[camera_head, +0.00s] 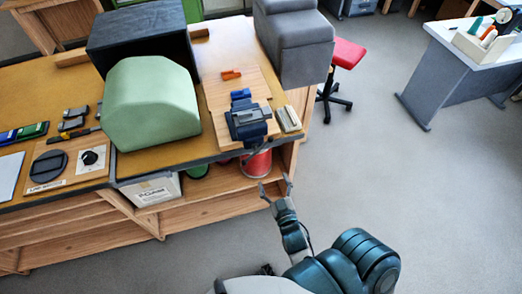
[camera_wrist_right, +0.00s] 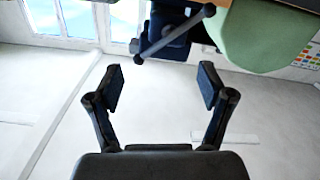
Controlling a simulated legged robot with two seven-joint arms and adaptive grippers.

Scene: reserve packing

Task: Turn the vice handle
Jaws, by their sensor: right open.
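The blue vice (camera_head: 247,122) is mounted at the front edge of the wooden workbench. Its handle, a grey bar with knobbed ends (camera_wrist_right: 174,35), shows clearly in the right wrist view, slanting up to the right; in the head view it is small and hard to make out. My right gripper (camera_head: 275,187) is open and empty, in front of the bench edge and apart from the vice. In the right wrist view its two fingers (camera_wrist_right: 160,82) are spread, with the handle beyond them near the top. My left gripper is not in view.
A large green block (camera_head: 152,103) stands on the bench left of the vice. A red bucket (camera_head: 257,163) and a white box (camera_head: 151,189) sit on the shelf below. A red stool (camera_head: 347,53) is behind right. The floor in front of the bench is clear.

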